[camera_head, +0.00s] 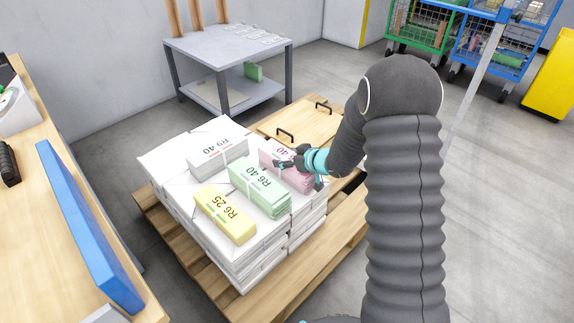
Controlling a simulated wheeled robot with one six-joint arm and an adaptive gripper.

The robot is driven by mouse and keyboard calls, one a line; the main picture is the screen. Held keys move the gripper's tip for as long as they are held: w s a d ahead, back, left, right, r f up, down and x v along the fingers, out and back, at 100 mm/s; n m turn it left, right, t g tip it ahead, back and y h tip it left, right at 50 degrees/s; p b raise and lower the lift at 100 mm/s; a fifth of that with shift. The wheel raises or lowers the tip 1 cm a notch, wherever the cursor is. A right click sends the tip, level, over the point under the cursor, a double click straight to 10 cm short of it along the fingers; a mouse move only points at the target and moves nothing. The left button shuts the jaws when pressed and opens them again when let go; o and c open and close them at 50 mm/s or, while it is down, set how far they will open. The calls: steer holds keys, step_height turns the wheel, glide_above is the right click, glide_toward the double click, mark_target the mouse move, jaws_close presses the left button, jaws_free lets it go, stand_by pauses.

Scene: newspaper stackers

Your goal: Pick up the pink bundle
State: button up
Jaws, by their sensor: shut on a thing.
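The pink bundle (272,151) lies on top of the stack of white bundles, at its right back side. My gripper (290,164) reaches in from the right and is shut on the pink bundle. The fingers and wrist cover part of the bundle. I cannot tell whether the bundle is lifted clear of the stack. A green bundle (260,187) marked R6 40 lies just in front of it, to the left.
A yellow bundle (226,214) and a white bundle (217,152) also lie on the white stack (238,264). The stack stands on a wooden pallet (289,283). A wooden box with black handles (303,122) is behind. A grey table (222,48) stands at the back.

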mark_target(288, 156)
steer(key=shift+r, duration=0.15)
steer(key=shift+r, duration=0.95)
steer(key=r, duration=0.1)
steer(key=r+p, duration=0.1)
steer(key=shift+w+d+r, duration=0.2)
steer(key=shift+w+r, duration=0.05)
steer(key=shift+r, duration=0.05)
steer(key=w+d+r+p, duration=0.2)
steer(key=w+d+r, duration=0.4)
steer(key=w+d, duration=0.1)
steer(key=shift+w+d+r+p, duration=0.2)
steer(key=shift+w+d+p, duration=0.1)
steer(key=shift+d, duration=0.2)
